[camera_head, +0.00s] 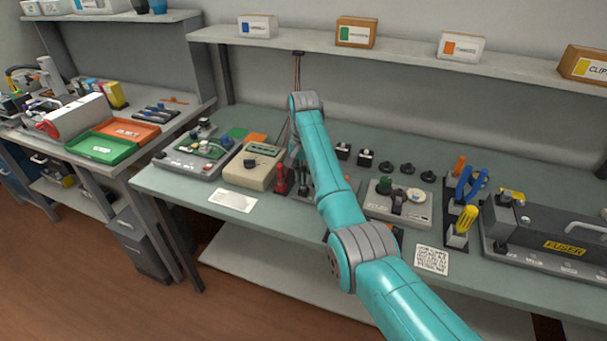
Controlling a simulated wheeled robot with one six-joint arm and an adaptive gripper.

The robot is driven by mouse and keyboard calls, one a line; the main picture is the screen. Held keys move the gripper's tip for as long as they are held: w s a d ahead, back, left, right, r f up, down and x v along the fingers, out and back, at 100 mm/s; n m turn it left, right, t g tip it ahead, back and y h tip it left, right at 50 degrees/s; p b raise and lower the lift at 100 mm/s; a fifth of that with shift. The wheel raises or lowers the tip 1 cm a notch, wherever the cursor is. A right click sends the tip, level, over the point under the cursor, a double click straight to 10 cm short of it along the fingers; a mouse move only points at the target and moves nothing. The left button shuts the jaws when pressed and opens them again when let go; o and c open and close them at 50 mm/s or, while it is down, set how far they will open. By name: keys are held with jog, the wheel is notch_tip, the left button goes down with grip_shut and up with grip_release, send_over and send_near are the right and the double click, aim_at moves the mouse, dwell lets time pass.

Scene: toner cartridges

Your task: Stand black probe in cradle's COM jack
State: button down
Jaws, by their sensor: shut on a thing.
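My gripper (294,153) is above the bench beside the beige meter, largely hidden behind my teal arm. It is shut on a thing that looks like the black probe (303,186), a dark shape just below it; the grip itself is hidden. The red probe (281,180) stands upright to the left, in front of the meter's right side. The beige meter (252,166) has a dark dial and a small display. The cradle and its COM jack cannot be made out clearly; whether the black probe touches a jack cannot be told.
A red and a dark lead (297,70) hang from the shelf (400,55) above. A circuit board fixture (195,155) sits left of the meter. Small black parts (385,167), a grey fixture (400,205) and a fuser unit (550,235) stand to the right. A white card (233,200) lies in front.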

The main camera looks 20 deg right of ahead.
jog(key=shift+f, duration=0.15)
dwell(0.8)
jog(key=c, duration=0.9)
grip_release()
jog(key=shift+c, duration=0.2)
jog(key=shift+r, duration=3.7)
